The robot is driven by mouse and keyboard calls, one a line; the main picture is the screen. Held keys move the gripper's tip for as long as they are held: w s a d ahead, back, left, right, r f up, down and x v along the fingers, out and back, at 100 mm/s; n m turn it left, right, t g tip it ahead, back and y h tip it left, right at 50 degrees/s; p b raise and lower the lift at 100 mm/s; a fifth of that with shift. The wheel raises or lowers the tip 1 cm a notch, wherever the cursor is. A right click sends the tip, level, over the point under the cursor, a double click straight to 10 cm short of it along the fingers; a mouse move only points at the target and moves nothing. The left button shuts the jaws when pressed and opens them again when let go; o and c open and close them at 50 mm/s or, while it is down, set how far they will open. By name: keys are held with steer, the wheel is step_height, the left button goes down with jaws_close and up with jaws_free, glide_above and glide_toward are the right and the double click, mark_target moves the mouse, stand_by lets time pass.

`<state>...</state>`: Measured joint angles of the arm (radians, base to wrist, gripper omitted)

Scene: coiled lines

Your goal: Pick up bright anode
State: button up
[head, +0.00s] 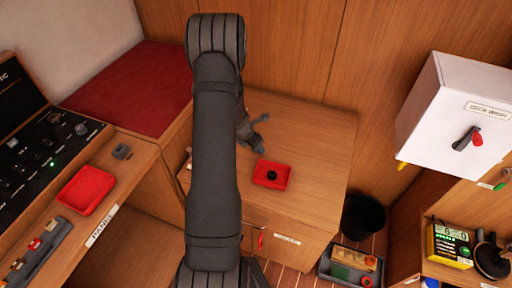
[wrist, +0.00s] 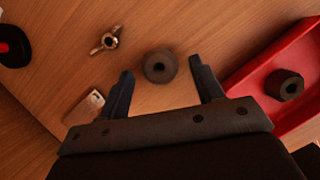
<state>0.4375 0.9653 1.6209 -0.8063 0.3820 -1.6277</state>
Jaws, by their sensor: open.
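A grey ring-like cylinder (wrist: 160,66) with a dark centre hole stands on the wooden top in the wrist view. A darker cylinder of like shape (wrist: 284,84) sits in the red tray (wrist: 262,66); it also shows in the head view (head: 271,175). Neither looks clearly bright; the one outside the tray is the lighter. My gripper (wrist: 160,64) is open, its fingertips either side of the lighter cylinder with gaps on both sides. I cannot tell its height above the top. In the head view my gripper (head: 257,135) is over the bench, left of and behind the tray.
A brass wing-shaped fitting (wrist: 106,40), a pale metal piece (wrist: 88,104) and a black-and-red round part (wrist: 12,46) lie nearby. The bench right of the tray is clear. A black bin (head: 363,214) and a white deck-wash box (head: 455,110) stand right.

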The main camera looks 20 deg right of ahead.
steer(key=shift+d+f, duration=0.1)
steer(key=shift+f, duration=0.1)
steer(key=c, duration=1.1)
steer(key=shift+c, duration=0.2)
steer(key=shift+r, duration=0.15)
